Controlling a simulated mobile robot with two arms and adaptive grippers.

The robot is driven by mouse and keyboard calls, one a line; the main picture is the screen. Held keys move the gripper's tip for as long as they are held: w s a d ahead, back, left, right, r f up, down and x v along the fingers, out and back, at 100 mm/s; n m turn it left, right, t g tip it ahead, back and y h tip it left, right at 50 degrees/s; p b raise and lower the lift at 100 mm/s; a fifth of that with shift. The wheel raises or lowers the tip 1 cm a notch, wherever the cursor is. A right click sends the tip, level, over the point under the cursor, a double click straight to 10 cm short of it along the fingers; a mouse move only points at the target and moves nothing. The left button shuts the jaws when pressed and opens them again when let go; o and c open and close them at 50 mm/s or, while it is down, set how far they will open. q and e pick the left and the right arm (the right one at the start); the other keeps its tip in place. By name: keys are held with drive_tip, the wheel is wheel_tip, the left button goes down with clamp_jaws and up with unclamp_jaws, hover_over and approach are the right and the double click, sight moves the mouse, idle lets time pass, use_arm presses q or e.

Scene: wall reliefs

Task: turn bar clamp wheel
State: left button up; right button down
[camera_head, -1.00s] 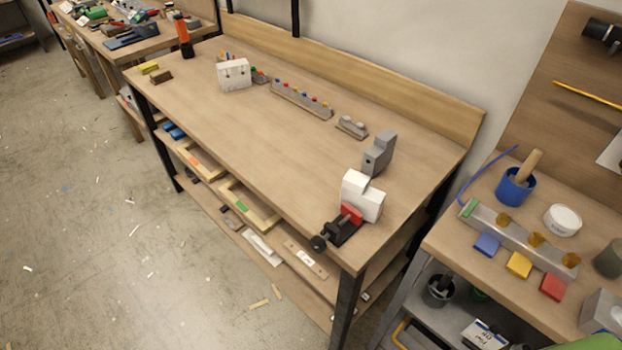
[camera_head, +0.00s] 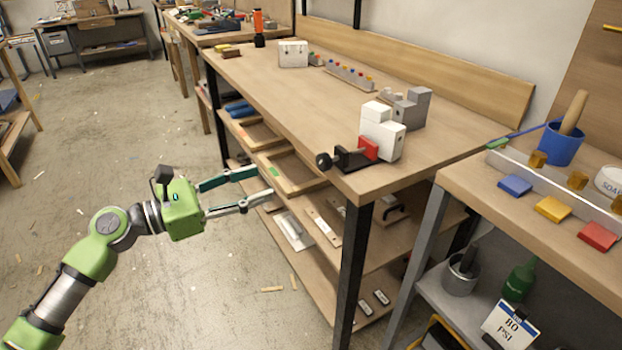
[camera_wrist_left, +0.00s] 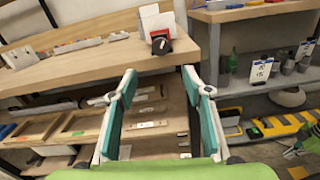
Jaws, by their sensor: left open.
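The bar clamp (camera_head: 352,158) is black with a red jaw pad and sits at the front edge of the workbench, against a white block (camera_head: 381,131). Its dark round wheel (camera_head: 323,161) sticks out past the bench edge, toward the left of the head view. In the left wrist view the wheel (camera_wrist_left: 160,46) faces the camera, above and between the fingers. My left gripper (camera_head: 262,187) is open and empty, in front of the bench below the tabletop height, apart from the wheel. It also shows in the left wrist view (camera_wrist_left: 160,85).
The workbench (camera_head: 290,95) carries a grey stepped block (camera_head: 412,107) behind the white one. Shelves with wooden trays (camera_head: 292,172) lie below it. A second bench (camera_head: 470,180) with a blue cup (camera_head: 562,145) stands at right. Open floor lies at left.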

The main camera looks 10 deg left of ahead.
sight(320, 164)
use_arm(q)
drive_tip(key=x, duration=1.3)
drive_tip(key=shift+w+d, duration=0.15)
drive_tip(key=shift+d, duration=0.15)
drive_tip(key=c, duration=1.1)
